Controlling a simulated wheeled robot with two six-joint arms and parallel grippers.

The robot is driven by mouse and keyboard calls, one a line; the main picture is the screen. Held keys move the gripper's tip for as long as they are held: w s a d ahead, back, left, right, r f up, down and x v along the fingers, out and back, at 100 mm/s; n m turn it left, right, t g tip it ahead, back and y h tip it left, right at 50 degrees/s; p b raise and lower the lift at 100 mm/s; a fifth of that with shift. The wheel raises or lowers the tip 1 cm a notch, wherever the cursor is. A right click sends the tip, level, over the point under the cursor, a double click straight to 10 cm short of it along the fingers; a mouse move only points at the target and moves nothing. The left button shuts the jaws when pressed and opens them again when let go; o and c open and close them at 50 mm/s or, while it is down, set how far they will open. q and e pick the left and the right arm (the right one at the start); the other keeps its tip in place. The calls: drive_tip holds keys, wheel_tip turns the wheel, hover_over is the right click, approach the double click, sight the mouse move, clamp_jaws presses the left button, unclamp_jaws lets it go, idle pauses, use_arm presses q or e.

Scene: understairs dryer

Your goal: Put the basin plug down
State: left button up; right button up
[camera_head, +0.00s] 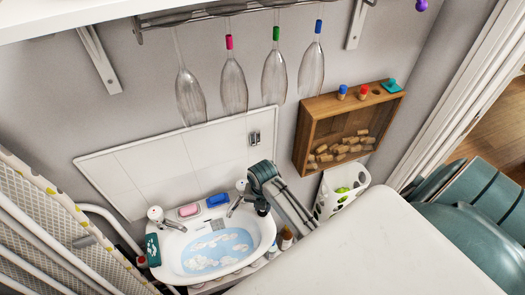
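The white basin (174,262) sits below the tiled panel and holds pale blue water (225,243) with patches of foam. I cannot make out a basin plug; the drain is not visible under the foam. A grey-green arm of mine rises from behind the white surface at the lower right and bends beside the basin's right tap. The dark end of this arm, my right gripper (262,208), hangs over the basin's right rim. It is too small to tell whether it is open or holds anything.
A wooden box (312,130) with corks and a white basket (328,203) are right. Glasses (233,85) hang above. A broad white surface (370,250) fills the lower right.

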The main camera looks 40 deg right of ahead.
drive_tip(key=shift+o, duration=1.3)
drive_tip(key=shift+r, duration=0.5)
wheel_tip(320, 180, up, 11)
drive_tip(key=shift+r+b, duration=0.2)
drive_tip(key=shift+b, duration=0.1)
drive_tip(key=shift+f, duration=0.1)
